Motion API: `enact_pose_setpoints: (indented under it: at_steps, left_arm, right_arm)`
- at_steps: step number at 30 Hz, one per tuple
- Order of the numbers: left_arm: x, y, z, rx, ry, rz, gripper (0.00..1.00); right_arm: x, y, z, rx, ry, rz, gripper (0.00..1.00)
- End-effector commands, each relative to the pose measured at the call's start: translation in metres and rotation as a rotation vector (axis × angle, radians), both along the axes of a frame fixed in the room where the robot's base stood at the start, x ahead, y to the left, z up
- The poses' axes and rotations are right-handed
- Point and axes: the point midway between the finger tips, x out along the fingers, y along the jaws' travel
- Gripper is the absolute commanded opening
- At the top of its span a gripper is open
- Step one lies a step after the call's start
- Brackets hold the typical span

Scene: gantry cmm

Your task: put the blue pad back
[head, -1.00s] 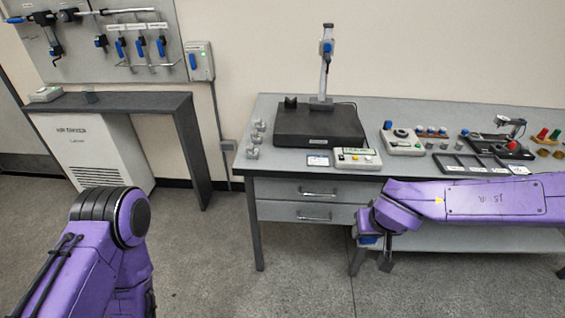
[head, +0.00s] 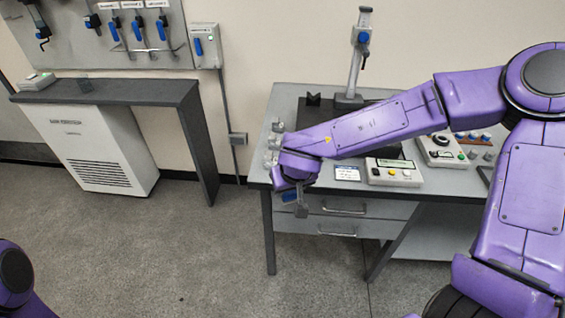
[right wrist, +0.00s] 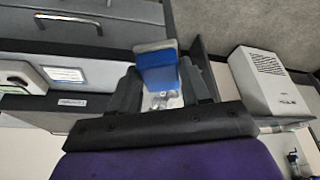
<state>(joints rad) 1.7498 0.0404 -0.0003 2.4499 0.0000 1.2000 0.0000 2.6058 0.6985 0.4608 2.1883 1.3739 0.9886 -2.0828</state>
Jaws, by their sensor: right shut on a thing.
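My right gripper (head: 299,207) is in front of the bench's left front edge in the head view, pointing down. In the right wrist view its fingers (right wrist: 160,92) are shut on the blue pad (right wrist: 157,74), a small blue block with a grey end. In the head view only a bit of blue shows beside the fingers; the rest of the pad is hidden. My left gripper is out of frame; only a part of my left arm shows at the lower left.
The grey bench (head: 258,172) carries a dark plate with a stand (head: 358,60), small metal pieces (head: 272,150) and a control box (head: 393,172). A dark shelf (head: 120,92) over a white unit (head: 95,150) stands left. Open floor lies between them.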

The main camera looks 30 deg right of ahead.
Motion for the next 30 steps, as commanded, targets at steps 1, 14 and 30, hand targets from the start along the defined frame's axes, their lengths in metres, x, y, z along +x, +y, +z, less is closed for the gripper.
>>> enact_pose_setpoints:
  at_steps: [1,14,30]
  left_arm:
    - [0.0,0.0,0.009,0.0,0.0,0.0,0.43]
    - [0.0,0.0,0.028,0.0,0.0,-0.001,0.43]
    - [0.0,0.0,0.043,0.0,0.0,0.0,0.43]
  right_arm:
    - [0.001,-0.014,0.018,-0.006,-0.007,-0.07,0.18]
    - [0.031,-0.093,0.035,0.003,-0.008,-0.407,0.18]
    - [0.117,-0.138,-0.048,0.003,-0.011,-0.403,0.18]
